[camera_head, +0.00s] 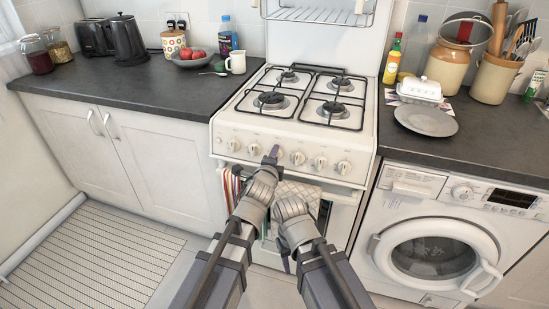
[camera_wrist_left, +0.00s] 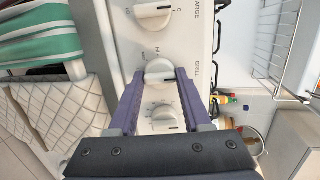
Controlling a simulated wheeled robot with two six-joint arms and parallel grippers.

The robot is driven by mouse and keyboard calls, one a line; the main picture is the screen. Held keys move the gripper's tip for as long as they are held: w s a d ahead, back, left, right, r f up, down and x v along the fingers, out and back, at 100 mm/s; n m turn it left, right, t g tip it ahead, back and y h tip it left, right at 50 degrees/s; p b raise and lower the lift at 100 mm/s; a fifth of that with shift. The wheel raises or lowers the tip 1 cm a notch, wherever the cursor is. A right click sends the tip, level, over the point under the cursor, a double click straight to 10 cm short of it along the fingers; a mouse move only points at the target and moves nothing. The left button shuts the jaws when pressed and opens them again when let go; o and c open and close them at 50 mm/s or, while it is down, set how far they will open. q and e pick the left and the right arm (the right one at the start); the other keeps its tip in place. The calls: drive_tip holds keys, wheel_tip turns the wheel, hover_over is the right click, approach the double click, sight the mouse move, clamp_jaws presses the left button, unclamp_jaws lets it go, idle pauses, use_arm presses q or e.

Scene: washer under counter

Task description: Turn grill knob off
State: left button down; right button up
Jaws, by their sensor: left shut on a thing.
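The white stove (camera_head: 295,135) has a row of several white knobs on its front panel. My left gripper (camera_head: 274,153) reaches up to a knob left of the middle of that row and largely covers it. In the left wrist view, the fingers of the left gripper (camera_wrist_left: 160,77) are shut on the sides of the grill knob (camera_wrist_left: 159,70), beside the printed word GRILL. One more knob (camera_wrist_left: 163,115) shows between the fingers nearer the wrist, and another (camera_wrist_left: 152,15) lies beyond. My right gripper (camera_head: 285,262) hangs low before the oven, mostly hidden by its wrist.
A striped towel (camera_head: 230,185) and a quilted cloth (camera_head: 300,188) hang on the oven front, close to my wrists. A washing machine (camera_head: 440,225) stands at right under the counter. White cabinets (camera_head: 125,160) are at left. Floor at left is open.

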use_arm(q)
drive_tip(key=shift+c, duration=1.8)
unclamp_jaws()
